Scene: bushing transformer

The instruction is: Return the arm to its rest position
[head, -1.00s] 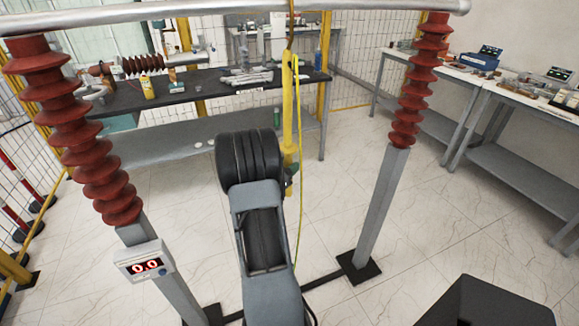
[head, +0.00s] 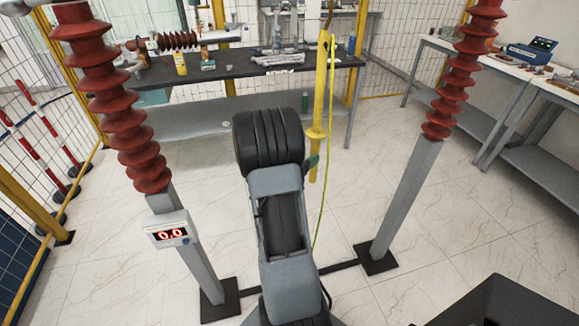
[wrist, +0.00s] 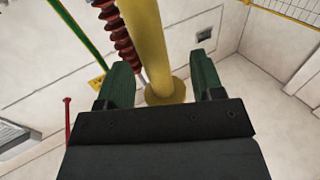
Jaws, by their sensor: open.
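My arm (head: 280,200) reaches forward in the middle of the head view. My gripper (wrist: 163,75) shows in the wrist view with its two dark green fingers spread apart. A yellow pole (wrist: 146,40) with a round yellow collar (wrist: 166,94) stands between or just beyond the fingers, with gaps on both sides. In the head view the yellow pole (head: 321,95) hangs upright beside the end of my arm, with a yellow-green cable (head: 318,215) running down. One green finger shows there near the pole's lower part; the rest of the gripper is hidden behind the arm.
Red ribbed insulators on grey posts stand at left (head: 115,110) and right (head: 455,85). The left post carries a display (head: 171,235) reading 0.0. A dark bench (head: 240,68) stands behind, and side tables (head: 520,70) are at right. Open tiled floor lies between.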

